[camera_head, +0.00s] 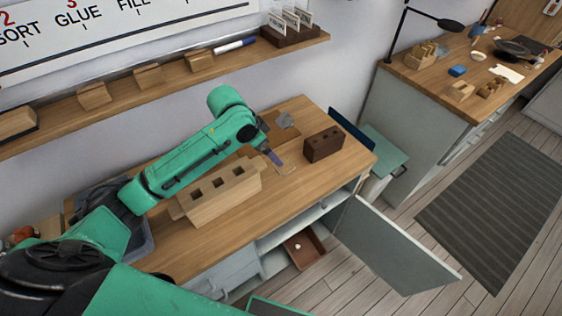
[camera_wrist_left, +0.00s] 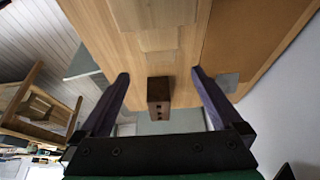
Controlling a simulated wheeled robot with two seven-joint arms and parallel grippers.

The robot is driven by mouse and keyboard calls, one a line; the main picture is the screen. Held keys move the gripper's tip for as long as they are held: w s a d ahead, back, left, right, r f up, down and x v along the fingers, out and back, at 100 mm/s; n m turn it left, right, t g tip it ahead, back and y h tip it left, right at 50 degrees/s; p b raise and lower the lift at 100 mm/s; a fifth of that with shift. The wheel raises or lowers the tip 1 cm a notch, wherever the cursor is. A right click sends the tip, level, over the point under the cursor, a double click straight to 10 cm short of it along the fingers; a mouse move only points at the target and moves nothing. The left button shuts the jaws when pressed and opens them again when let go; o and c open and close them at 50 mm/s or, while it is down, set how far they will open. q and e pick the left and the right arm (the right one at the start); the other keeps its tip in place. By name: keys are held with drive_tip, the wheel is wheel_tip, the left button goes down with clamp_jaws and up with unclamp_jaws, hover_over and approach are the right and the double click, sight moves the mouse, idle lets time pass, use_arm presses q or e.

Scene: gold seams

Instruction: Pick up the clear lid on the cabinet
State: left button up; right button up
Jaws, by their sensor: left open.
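My left gripper (camera_head: 275,159) is over the wooden cabinet top (camera_head: 330,176), between a pale slotted wooden block and a dark brown block. In the left wrist view its two purple fingers (camera_wrist_left: 160,76) stand wide apart with nothing gripped between them. A faint pale outline (camera_head: 287,170) shows on the cabinet top just beside the fingertips in the head view; I cannot tell whether it is the clear lid. I cannot make out the lid surely in either view. My right gripper is not in view.
The dark brown block with holes (camera_head: 323,144) stands right of the gripper. The pale slotted block (camera_head: 222,192) stands left of it. A small grey piece (camera_head: 286,120) lies behind. A cabinet door (camera_head: 395,245) hangs open at the front. A wall shelf (camera_head: 120,98) runs behind.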

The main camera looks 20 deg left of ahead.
sight(285, 167)
use_arm(q)
drive_tip(key=x, duration=0.3)
drive_tip(key=shift+d+f, duration=0.3)
drive_tip(key=shift+d, duration=0.15)
drive_tip(key=x, duration=0.2)
drive_tip(key=p+x, duration=0.1)
drive_tip(key=x, duration=0.2)
drive_tip(key=shift+w+a+f+p, duration=0.2)
drive_tip(key=shift+w+f+p, duration=0.15)
drive_tip(key=shift+f+p, duration=0.05)
drive_tip(key=shift+d+f, duration=0.25)
drive_tip(key=shift+f, duration=0.05)
drive_tip(key=shift+a, duration=0.15)
drive_tip(key=c, duration=1.2)
drive_tip(key=shift+c, duration=0.2)
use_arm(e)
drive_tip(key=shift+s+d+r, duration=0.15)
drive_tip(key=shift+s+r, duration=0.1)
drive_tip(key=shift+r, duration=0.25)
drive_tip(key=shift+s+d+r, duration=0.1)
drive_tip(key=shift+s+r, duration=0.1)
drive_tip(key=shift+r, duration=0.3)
